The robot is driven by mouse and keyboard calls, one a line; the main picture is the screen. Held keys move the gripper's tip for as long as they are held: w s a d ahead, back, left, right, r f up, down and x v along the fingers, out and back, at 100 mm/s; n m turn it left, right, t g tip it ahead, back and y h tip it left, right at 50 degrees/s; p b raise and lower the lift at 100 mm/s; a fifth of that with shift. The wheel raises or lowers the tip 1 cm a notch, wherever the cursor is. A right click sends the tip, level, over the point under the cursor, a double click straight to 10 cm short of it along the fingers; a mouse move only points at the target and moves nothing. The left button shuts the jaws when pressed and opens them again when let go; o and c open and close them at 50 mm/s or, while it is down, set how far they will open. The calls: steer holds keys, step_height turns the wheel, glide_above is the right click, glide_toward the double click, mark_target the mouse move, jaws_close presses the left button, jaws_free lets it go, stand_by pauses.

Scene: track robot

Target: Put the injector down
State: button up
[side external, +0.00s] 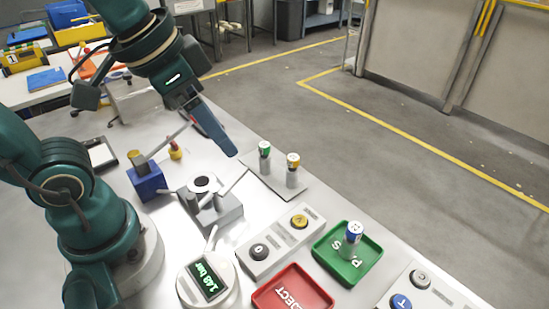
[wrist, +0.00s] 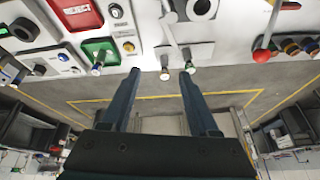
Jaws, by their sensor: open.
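Several small grey cylinders with coloured caps look like injectors. The blue-capped injector (side external: 353,236) stands upright in the green tray (side external: 371,256); it also shows in the wrist view (wrist: 97,67). The orange-capped injector (side external: 292,172) and the green-capped injector (side external: 264,157) stand upright on a flat plate. They also show in the wrist view, orange-capped (wrist: 165,73) and green-capped (wrist: 190,69). My gripper (side external: 232,150) is open and empty, above the bench and up-left of the plate in the side view. Its two fingers (wrist: 158,73) are spread apart in the wrist view.
A red reject tray (side external: 292,290) lies beside the green tray. A button box (side external: 281,240), a round gauge (side external: 207,281), a grey fixture with levers (side external: 215,208) and a blue block (side external: 146,181) crowd the bench. The bench's far edge is close behind the plate.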

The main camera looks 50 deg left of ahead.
steer(key=shift+s+a+f+n+t, duration=0.2)
steer(key=shift+s+a+f+n, duration=0.2)
steer(key=shift+s+f+n, duration=0.3)
steer(key=shift+s+a+f+n+t, duration=0.2)
steer(key=shift+s+a+f+n, duration=0.25)
steer(key=shift+s+f, duration=0.3)
steer(key=shift+r, duration=0.1)
